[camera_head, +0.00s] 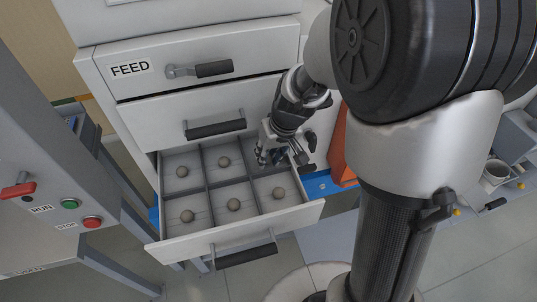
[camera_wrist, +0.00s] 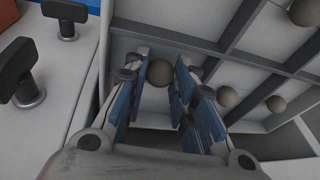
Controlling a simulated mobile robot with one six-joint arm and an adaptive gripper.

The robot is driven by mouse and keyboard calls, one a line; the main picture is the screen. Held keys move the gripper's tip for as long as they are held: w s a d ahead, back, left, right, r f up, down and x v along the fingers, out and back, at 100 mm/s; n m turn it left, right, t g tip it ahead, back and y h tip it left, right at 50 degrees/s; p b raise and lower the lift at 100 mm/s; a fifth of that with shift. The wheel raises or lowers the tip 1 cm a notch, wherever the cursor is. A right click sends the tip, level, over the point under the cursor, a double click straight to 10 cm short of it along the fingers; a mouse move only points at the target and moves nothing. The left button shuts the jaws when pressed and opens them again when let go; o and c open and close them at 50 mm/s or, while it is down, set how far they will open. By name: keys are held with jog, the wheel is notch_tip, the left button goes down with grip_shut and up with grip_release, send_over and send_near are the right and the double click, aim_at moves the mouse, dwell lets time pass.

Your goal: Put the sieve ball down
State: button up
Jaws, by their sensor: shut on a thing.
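The sieve ball (camera_wrist: 160,72) is a small brown-grey ball between the blue-padded fingertips of my gripper (camera_wrist: 163,88) in the wrist view. My gripper (camera_head: 271,157) is shut on it, over the back right compartment of the open drawer (camera_head: 285,223) in the head view. The fingers reach down towards that compartment; whether the ball touches its floor I cannot tell. In the head view the held ball is hidden by the fingers.
The closed FEED drawer (camera_head: 200,60) is above. An orange panel (camera_head: 341,145) stands close on the right.

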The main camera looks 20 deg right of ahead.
jog(key=shift+f, duration=0.2)
jog(key=o, duration=0.9)
jog(key=shift+c, duration=0.2)
jog(key=p+v, duration=0.3)
jog(key=v, duration=0.8)
jog(key=s+a+r+t+h, duration=0.1)
jog(key=s+r, duration=0.3)
jog(key=s, duration=0.5)
jog(key=s+r+t, duration=0.1)
jog(key=s+r, duration=0.3)
jog(key=s, duration=0.6)
jog(key=shift+a+r+m+h, duration=0.3)
jog(key=shift+a+r+h, duration=0.05)
jog(key=shift+h, duration=0.05)
